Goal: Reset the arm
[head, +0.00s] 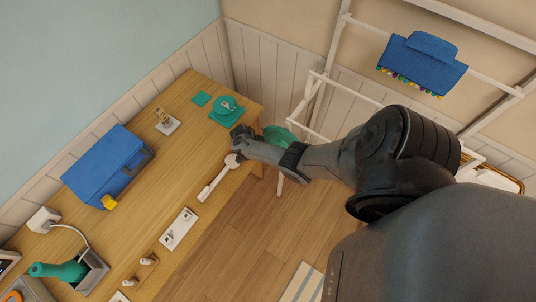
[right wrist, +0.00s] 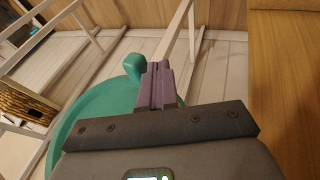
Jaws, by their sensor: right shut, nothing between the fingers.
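My right arm reaches in from the right of the head view. Its gripper (head: 238,135) is at the right end of the wooden desk (head: 150,190), near a teal round item (head: 227,106) and the head of a white long-handled item (head: 214,180). In the right wrist view the fingers (right wrist: 157,78) are together, with nothing held between them. I cannot tell whether the gripper touches the desk. My left gripper is not in view.
A white rack (head: 311,95) stands beyond the desk. A blue box (head: 105,163) stands on the desk. Wicker (right wrist: 25,102) shows at the wrist view's left.

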